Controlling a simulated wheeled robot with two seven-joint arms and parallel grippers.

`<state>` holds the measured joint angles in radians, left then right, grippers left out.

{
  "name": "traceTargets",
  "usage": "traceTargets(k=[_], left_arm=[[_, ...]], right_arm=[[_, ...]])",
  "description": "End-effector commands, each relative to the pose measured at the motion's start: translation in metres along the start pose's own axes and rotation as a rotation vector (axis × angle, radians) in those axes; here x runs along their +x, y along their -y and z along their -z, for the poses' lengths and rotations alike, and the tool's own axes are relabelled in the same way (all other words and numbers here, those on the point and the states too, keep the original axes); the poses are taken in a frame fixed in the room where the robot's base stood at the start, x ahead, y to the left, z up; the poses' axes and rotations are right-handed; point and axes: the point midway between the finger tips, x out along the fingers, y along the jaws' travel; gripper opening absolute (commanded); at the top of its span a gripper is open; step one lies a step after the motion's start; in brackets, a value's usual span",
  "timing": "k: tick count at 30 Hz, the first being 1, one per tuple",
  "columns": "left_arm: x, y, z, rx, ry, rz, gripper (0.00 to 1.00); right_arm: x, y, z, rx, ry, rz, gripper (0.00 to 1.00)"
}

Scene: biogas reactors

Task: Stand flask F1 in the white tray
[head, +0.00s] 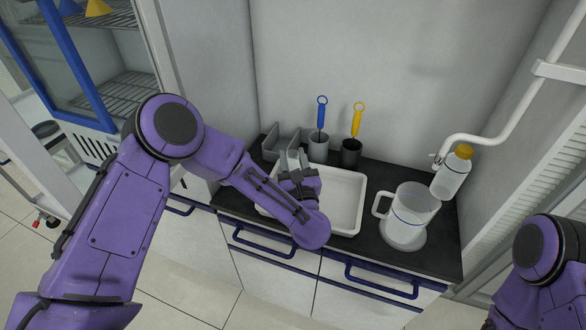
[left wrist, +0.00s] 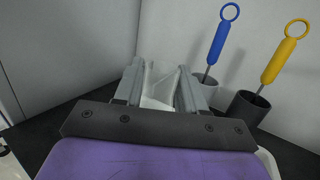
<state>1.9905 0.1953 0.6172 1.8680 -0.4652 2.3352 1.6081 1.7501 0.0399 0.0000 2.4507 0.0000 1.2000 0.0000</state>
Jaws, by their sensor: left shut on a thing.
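The white tray (head: 345,200) lies on the dark counter, partly covered by my left arm. My left gripper (head: 293,160) is over the tray's back left part, pointing toward the wall. It is shut on a pale, clear thing (left wrist: 160,85), seen between the fingers in the left wrist view, which looks like flask F1. No label can be read, and its lower part is hidden, so I cannot tell whether it touches the tray. My right gripper is out of view; only part of the right arm shows at the right edge.
Behind the tray stand a grey cup (head: 319,148) with a blue-handled tool and a black cup (head: 350,155) with a yellow-handled one. A clear jug (head: 408,212) and yellow-capped bottle (head: 453,176) stand right.

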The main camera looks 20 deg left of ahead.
Motion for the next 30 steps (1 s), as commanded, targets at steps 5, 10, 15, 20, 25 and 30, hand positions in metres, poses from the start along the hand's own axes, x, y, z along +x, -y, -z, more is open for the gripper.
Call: traceTargets(k=[5,10,15,20,25,30], left_arm=[[-0.002,0.000,0.012,-0.001,0.002,0.000,0.00],[-0.002,0.000,0.014,-0.001,0.002,0.000,0.00],[-0.003,0.000,0.016,-0.001,0.001,0.000,0.50],[-0.003,0.000,0.016,-0.001,0.001,0.000,0.65],[-0.003,0.000,0.015,-0.001,0.001,0.000,0.65],[-0.018,0.002,0.016,0.000,0.001,0.006,0.65]], right_arm=[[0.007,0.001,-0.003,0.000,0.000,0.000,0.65],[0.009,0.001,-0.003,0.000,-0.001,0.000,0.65],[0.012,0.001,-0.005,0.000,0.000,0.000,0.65],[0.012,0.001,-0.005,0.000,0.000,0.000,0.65],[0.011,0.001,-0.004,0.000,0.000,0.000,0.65],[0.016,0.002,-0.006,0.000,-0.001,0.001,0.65]])
